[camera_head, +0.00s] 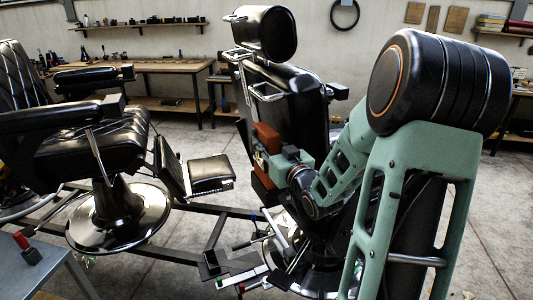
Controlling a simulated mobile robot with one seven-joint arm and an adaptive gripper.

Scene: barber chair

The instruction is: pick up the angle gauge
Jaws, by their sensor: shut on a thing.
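My arm reaches down in front of the rear barber chair, with its green wrist left of the arm's black joints. My gripper (260,165) is at the left end of this wrist, small and partly hidden against the dark chair. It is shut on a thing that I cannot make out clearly. Orange-brown pieces (268,138) show right beside the wrist; I cannot tell whether they belong to the gripper, the chair or the held thing. I cannot pick out the angle gauge for certain in this view.
A black barber chair (92,152) with a chrome base stands at left. The rear barber chair (298,92) stands close behind my wrist. A footrest (211,173) lies between them. A grey table corner (62,277) is at lower left. Open concrete floor shows at right.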

